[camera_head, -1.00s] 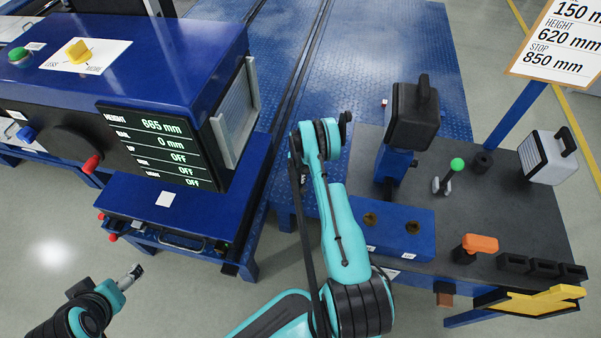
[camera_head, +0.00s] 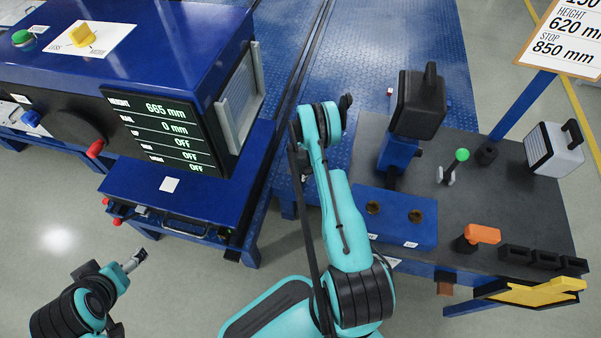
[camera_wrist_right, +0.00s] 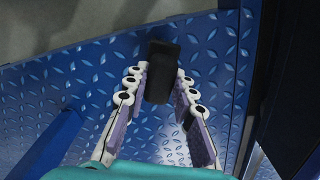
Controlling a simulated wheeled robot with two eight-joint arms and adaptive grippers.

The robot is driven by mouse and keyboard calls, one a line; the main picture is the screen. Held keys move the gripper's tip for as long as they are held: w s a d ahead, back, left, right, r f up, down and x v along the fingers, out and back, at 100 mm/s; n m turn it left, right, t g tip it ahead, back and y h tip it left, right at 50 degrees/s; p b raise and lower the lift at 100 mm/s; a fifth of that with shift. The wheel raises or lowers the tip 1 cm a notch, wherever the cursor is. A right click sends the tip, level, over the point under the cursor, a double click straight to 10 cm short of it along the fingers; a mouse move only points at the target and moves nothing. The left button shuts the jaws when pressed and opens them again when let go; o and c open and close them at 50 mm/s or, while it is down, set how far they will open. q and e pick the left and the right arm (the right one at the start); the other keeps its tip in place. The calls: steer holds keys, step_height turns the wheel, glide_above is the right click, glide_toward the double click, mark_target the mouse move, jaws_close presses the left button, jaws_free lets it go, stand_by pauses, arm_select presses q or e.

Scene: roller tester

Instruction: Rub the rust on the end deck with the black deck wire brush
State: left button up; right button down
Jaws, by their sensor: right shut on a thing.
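In the right wrist view, my right gripper (camera_wrist_right: 160,76) is shut on a black block-like thing, which I take for the black deck wire brush (camera_wrist_right: 163,62). The brush's bristles cannot be made out. Behind it is blue diamond-patterned deck plate (camera_wrist_right: 60,95); whether the brush touches it is unclear. In the head view, the blue deck (camera_head: 330,75) runs up the middle, and my right arm's links hide most of the gripper. No rust patch stands out in either view. My left gripper (camera_head: 136,260) is low at the left, away from the deck, its opening unclear.
A blue tester cabinet with a display (camera_head: 155,130) stands left of the deck. At right, a dark-topped bench (camera_head: 480,205) holds a black-headed tool (camera_head: 418,105), a green-knobbed lever (camera_head: 461,155), an orange-handled item (camera_head: 482,234) and a white-grey case (camera_head: 553,150).

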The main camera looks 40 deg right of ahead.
steer(key=shift+w+d+f, duration=0.1)
steer(key=shift+w+d, duration=0.45)
steer(key=shift+d, duration=0.2)
steer(key=shift+w+d+f, duration=0.1)
steer(key=shift+w+d, duration=0.45)
steer(key=shift+d, duration=0.15)
steer(key=shift+s+d+f, duration=0.1)
steer(key=shift+s+d, duration=0.25)
steer(key=shift+s, duration=0.05)
steer(key=shift+s+a+f, duration=0.15)
steer(key=shift+s+a, duration=1)
steer(key=shift+a, duration=0.3)
steer(key=shift+s+a+f, duration=0.15)
steer(key=shift+s+a, duration=1)
steer(key=shift+a, duration=0.25)
steer(key=shift+s+a+f, duration=0.1)
steer(key=shift+w+d, duration=1.2)
steer(key=shift+d, duration=0.3)
steer(key=shift+w+d, duration=1.2)
steer(key=shift+d, duration=0.3)
step_height(320, 180, up, 6)
steer(key=p, duration=0.2)
